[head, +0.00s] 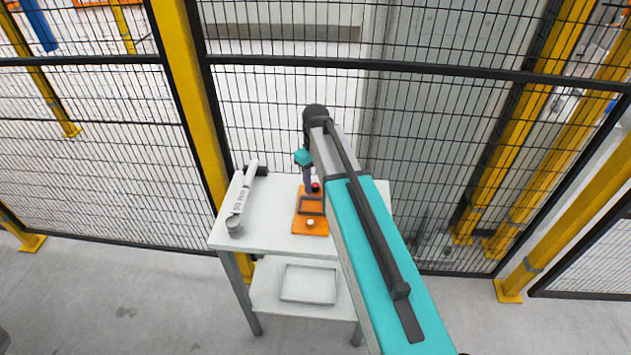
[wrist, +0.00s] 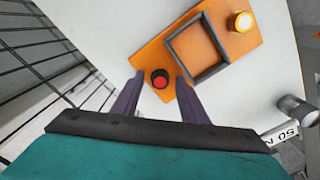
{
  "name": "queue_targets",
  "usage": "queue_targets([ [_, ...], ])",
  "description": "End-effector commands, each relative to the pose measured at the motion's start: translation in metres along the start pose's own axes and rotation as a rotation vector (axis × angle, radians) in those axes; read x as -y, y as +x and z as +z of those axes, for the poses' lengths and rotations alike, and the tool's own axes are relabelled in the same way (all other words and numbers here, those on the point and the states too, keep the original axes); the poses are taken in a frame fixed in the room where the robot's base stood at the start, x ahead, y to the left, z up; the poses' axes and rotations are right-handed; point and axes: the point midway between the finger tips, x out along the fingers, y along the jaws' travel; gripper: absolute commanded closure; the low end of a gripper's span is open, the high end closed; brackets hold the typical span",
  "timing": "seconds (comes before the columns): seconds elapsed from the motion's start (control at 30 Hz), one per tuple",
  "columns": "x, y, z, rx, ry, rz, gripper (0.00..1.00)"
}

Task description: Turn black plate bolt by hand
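An orange plate (wrist: 152,55) lies on the white table top and also shows in the head view (head: 299,229). On it is a round black bolt with a red top (wrist: 160,79), seen in the head view (head: 315,187) partly beside my gripper. A black square frame (wrist: 181,63) lies beside it on the plate. A yellow knob with a pale top (wrist: 243,22) is at the plate's other end. My gripper (wrist: 160,77) is open, its two purple fingers on either side of the red-topped bolt in the picture. I cannot tell whether they touch it or how high they are.
The table (head: 265,230) has a lower shelf with a shallow tray (head: 309,284). Mesh fencing with yellow posts (head: 190,90) stands close behind the table.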

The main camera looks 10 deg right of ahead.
Motion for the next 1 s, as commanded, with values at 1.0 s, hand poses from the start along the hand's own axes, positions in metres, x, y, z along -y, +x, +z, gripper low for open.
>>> queue_targets([
  [1.0, 0.0005, -0.0004, -0.0012, -0.001, 0.172, 0.0, 1.0],
])
